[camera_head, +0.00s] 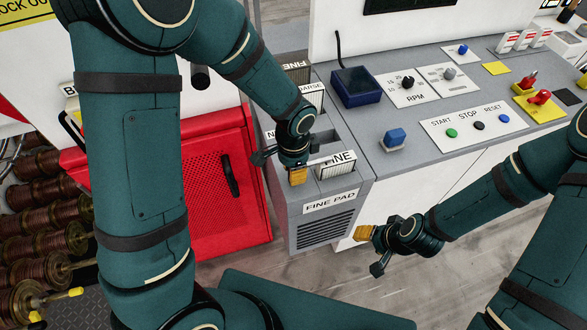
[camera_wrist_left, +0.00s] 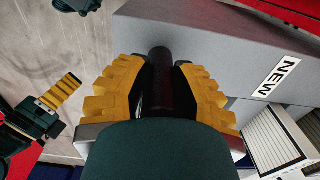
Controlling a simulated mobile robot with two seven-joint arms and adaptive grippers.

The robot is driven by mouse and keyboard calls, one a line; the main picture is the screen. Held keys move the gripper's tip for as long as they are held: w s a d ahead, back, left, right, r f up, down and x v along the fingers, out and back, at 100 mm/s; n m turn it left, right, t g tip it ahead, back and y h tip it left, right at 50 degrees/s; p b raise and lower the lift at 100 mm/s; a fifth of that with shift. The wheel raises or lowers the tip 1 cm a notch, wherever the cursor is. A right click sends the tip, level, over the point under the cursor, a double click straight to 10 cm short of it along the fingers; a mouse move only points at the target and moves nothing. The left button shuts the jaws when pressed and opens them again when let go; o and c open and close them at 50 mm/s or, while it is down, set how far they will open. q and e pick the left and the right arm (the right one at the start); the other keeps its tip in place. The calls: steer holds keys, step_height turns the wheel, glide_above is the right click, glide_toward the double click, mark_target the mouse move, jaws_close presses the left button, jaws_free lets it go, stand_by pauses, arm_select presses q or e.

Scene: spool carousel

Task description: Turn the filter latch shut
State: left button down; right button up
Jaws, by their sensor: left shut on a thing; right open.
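My left gripper (camera_head: 297,174) reaches down to the top of the grey filter cabinet (camera_head: 330,212), beside the white pleated filter marked FINE (camera_head: 336,166). In the left wrist view its yellow fingers (camera_wrist_left: 160,85) are shut on a dark upright cylindrical handle (camera_wrist_left: 160,64), which looks like the filter latch. The handle stands between both fingers; its lower part is hidden by the gripper. In the head view the latch is hidden under the gripper, so its turn angle cannot be told. My right gripper (camera_head: 378,240) is open and empty in front of the cabinet, above the floor.
Another filter (camera_head: 310,97) sits further back in the cabinet top. A red mesh door (camera_head: 205,190) and copper spools (camera_head: 45,210) are at left. The floor in front is clear.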

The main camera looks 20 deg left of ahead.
stand_by(0.5)
arm_select(q)
steer(key=c, duration=0.7)
jaws_free()
steer(key=shift+r, duration=0.15)
step_height(320, 180, up, 12)
steer(key=shift+f, duration=0.1)
